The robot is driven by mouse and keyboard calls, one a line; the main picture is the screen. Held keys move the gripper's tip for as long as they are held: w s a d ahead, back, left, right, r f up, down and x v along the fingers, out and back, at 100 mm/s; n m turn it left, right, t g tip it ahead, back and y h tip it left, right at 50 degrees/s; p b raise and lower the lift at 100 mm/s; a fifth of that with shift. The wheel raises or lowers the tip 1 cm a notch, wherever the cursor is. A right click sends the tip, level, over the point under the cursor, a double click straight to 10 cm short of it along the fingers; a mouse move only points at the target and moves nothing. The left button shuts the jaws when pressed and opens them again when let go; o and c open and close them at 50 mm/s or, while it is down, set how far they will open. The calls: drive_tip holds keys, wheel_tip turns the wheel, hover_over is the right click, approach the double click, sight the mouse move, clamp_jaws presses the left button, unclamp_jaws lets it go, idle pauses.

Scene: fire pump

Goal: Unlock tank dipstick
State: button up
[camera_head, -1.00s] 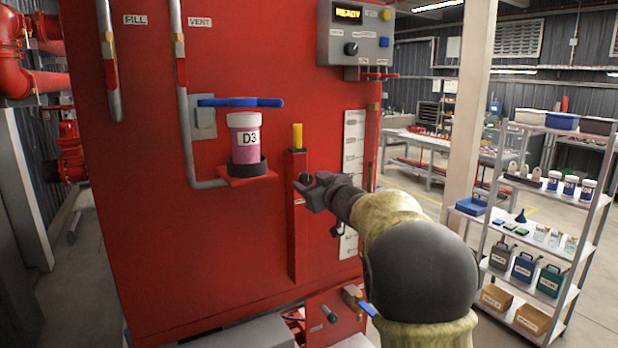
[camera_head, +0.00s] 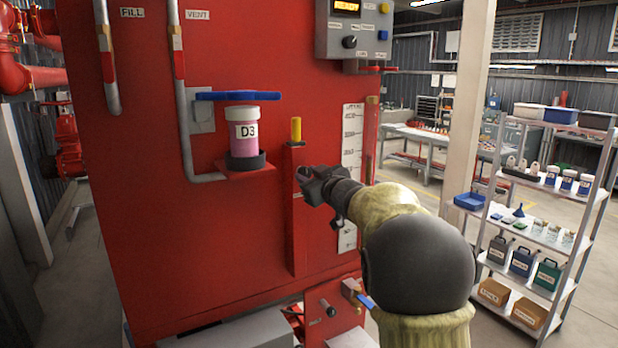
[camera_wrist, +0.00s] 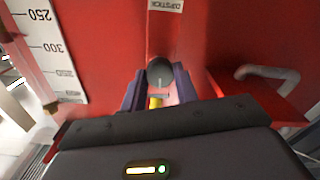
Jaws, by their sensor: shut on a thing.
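The dipstick's yellow handle (camera_head: 296,130) stands upright at the top of a narrow red tube (camera_head: 295,225) on the front of the red tank (camera_head: 130,250). My gripper (camera_head: 302,178) is at the tube's upper part, just below the yellow handle. In the wrist view a dark round knob (camera_wrist: 160,72) with a pale mark sits between the fingertips of my gripper (camera_wrist: 159,76), which is shut on it. The yellow handle shows between the fingers (camera_wrist: 155,102). A DIPSTICK label (camera_wrist: 165,5) appears upside down at the top. In the head view the gripper mostly hides the knob.
Left of the tube, a pink jar marked D3 (camera_head: 244,138) stands on a red bracket (camera_head: 243,168) under a blue lever (camera_head: 238,96). A level scale (camera_head: 351,130) is close on the right. A control box (camera_head: 353,28) is above. Shelves (camera_head: 545,190) stand farther right.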

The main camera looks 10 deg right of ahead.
drive_tip(key=shift+a+n, duration=0.15)
drive_tip(key=shift+n, duration=0.15)
drive_tip(key=n+b, duration=0.3)
drive_tip(key=n, duration=0.1)
drive_tip(key=shift+n, duration=0.3)
drive_tip(key=n+b, duration=0.2)
drive_tip(key=n, duration=0.2)
drive_tip(key=shift+f+n, duration=0.1)
drive_tip(key=shift+n, duration=0.2)
drive_tip(key=n+b, duration=0.3)
drive_tip(key=n, duration=0.2)
drive_tip(key=shift+n+b, duration=0.9)
drive_tip(key=shift+n, duration=1.5)
drive_tip(key=o, duration=1)
drive_tip(key=shift+s, duration=0.15)
